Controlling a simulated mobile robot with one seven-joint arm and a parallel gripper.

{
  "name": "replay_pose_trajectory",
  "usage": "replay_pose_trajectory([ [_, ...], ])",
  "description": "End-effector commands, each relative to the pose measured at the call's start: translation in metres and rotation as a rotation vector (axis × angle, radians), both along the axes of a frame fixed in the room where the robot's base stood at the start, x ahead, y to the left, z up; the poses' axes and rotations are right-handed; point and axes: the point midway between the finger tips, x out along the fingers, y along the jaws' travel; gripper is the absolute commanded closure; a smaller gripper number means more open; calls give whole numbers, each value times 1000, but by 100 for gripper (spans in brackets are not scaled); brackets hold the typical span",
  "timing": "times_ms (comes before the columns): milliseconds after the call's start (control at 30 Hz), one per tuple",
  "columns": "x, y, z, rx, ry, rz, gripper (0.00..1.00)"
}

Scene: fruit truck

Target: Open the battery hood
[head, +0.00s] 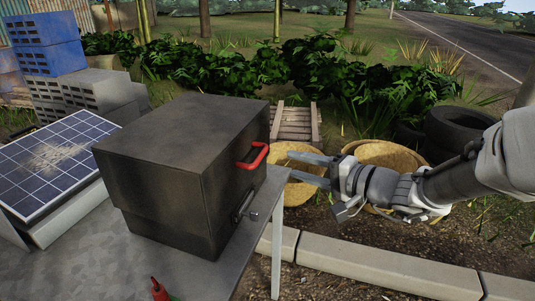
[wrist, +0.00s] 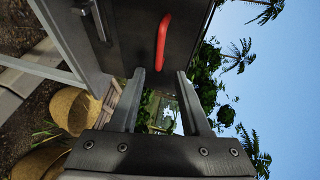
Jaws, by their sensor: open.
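The battery hood is a dark grey box lid (head: 180,125) on the grey table, and it looks closed. A red handle (head: 253,157) is on its right side in the head view; it also shows as a red bar in the wrist view (wrist: 162,42). A metal latch (head: 243,207) is on the box's side below the handle. My gripper (head: 302,171) is open and empty, to the right of the red handle and apart from it. In the wrist view, the two fingers (wrist: 158,76) point toward the box side, with the handle beyond them.
The grey table (head: 85,260) holds the box, a solar panel (head: 55,160) on the left and a small red object (head: 159,290) at the front. Woven baskets (head: 385,155) and tires (head: 460,128) stand on the ground at right. A concrete curb (head: 385,280) runs below.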

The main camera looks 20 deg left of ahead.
Motion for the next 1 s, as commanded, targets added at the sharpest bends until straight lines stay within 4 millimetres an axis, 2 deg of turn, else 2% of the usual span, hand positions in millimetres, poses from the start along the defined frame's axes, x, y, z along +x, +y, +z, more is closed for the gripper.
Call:
replay_pose_trajectory([
  [33, 4, 12, -4, 1, 2, 6, 53],
  [300, 31, 63, -15, 2, 3, 4, 53],
  [500, 46, 91, -21, 0, 1, 3, 53],
  [700, 53, 103, -23, 0, 2, 1, 53],
  [1000, 54, 104, -23, -1, 0, 0, 55],
])
